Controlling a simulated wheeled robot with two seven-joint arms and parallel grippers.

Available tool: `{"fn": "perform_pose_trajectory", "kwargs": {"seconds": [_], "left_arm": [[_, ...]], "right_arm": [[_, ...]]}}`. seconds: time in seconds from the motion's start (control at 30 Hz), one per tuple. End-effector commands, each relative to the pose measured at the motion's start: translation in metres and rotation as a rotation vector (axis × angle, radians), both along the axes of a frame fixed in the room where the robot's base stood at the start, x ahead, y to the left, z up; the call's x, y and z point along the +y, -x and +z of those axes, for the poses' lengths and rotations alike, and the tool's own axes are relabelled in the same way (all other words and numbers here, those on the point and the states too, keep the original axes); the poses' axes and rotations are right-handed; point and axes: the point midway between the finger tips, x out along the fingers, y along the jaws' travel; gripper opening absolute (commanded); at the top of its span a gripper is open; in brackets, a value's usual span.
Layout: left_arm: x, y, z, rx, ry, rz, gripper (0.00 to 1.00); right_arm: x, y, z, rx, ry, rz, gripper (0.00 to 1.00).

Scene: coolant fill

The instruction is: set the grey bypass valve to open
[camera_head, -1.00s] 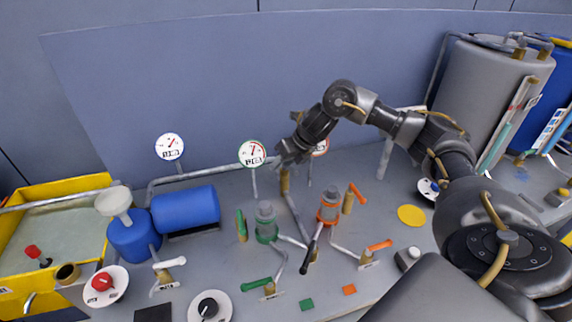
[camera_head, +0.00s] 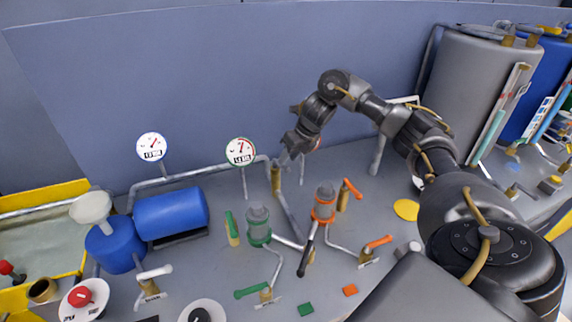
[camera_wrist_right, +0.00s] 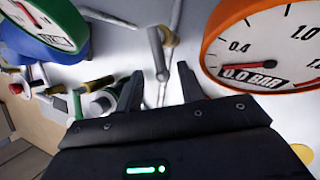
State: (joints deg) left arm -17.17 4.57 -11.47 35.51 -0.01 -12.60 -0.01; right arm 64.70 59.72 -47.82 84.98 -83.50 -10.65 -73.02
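The grey bypass valve appears to be the brass-bodied valve (camera_head: 276,181) on the pipe at the back, between the two pump stands. In the right wrist view its grey lever (camera_wrist_right: 157,52) lies ahead of the fingertips, beside the brass body. My right gripper (camera_head: 287,156) is just above and right of the valve in the head view. In the right wrist view the gripper (camera_wrist_right: 158,92) has its two dark fingers apart with nothing between them. I cannot tell whether a finger touches the lever. My left gripper is not in view.
A green-rimmed gauge (camera_head: 240,152) and an orange-rimmed gauge (camera_wrist_right: 262,45) flank the gripper. Green (camera_head: 258,224) and orange (camera_head: 324,203) units stand in front, with several coloured levers. A black lever (camera_head: 306,249) sits between them. A grey tank (camera_head: 470,100) stands right.

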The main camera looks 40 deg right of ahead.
Motion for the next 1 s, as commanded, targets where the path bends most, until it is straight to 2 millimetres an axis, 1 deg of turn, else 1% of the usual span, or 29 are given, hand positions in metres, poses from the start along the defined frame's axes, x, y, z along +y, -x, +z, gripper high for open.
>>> {"fn": "perform_pose_trajectory", "kwargs": {"seconds": [0.03, 0.1, 0.2, 0.33, 0.57, 0.67, 0.87, 0.9, 1.0], "left_arm": [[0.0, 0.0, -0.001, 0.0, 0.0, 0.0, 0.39], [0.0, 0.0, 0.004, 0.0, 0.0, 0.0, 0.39], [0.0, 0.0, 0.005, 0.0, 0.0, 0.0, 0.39], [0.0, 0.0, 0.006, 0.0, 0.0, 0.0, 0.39], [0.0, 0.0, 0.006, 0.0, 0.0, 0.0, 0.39], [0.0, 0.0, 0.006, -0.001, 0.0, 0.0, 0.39], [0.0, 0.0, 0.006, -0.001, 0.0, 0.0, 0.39], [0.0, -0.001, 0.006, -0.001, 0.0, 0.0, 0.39], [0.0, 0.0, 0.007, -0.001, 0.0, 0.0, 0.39]], "right_arm": [[0.002, -0.002, -0.008, 0.004, -0.002, -0.003, 0.39], [0.003, -0.006, -0.013, 0.002, -0.001, 0.0, 0.39], [0.005, -0.009, -0.022, 0.002, -0.001, -0.001, 0.39], [0.005, -0.011, -0.027, 0.0, 0.001, -0.001, 0.39], [0.006, -0.011, -0.028, -0.001, 0.001, -0.001, 0.39], [0.006, -0.011, -0.028, -0.001, 0.001, -0.001, 0.28], [0.006, -0.011, -0.027, -0.001, 0.001, -0.001, 0.02], [0.006, -0.011, -0.027, -0.001, 0.001, -0.001, 0.0], [0.006, -0.011, -0.027, -0.001, 0.001, -0.007, 0.0]]}}
